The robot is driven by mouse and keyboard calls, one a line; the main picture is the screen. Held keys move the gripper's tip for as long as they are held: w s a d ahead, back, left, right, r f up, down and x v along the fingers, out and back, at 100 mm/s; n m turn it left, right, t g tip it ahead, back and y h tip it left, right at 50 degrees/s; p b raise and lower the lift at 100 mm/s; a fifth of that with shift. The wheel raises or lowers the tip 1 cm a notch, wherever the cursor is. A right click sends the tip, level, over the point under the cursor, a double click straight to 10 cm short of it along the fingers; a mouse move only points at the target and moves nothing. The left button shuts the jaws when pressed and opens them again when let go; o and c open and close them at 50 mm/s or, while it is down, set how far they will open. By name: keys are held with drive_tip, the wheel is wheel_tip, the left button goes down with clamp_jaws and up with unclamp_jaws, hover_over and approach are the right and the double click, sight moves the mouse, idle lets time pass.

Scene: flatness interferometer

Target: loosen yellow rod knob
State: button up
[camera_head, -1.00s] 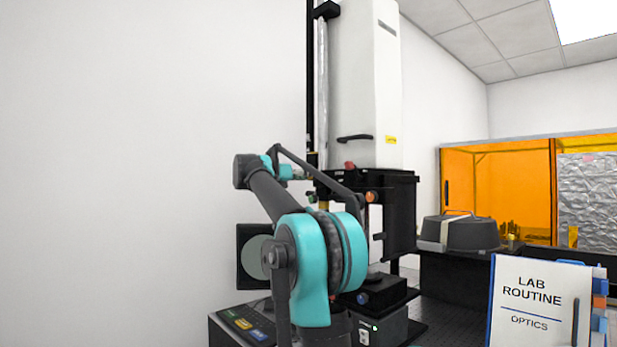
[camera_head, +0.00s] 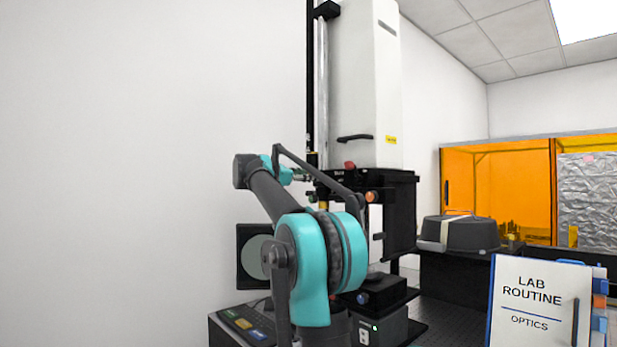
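The interferometer is a tall white housing (camera_head: 365,90) on a black frame, with a vertical rod (camera_head: 311,80) along its left side. A small yellow part (camera_head: 323,206) shows low on the rod line, just below my forearm; I cannot tell for sure that it is the yellow rod knob. My gripper (camera_head: 305,175) is at the far end of my teal and dark grey arm, beside the rod and above the yellow part. It is small and partly hidden by my arm, so its fingers and any contact are unclear.
A red knob (camera_head: 349,166) and an orange knob (camera_head: 371,196) are on the black frame, and a blue knob (camera_head: 362,298) is low down. A control panel (camera_head: 243,325) is at lower left. A lab sign (camera_head: 532,300) stands at front right.

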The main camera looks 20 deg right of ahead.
drive_tip(key=m, duration=1)
drive_tip(key=shift+m, duration=0.3)
idle(0.4)
drive_tip(key=o, duration=1.2)
drive_tip(key=shift+c, duration=0.2)
drive_tip(key=v, duration=1.2)
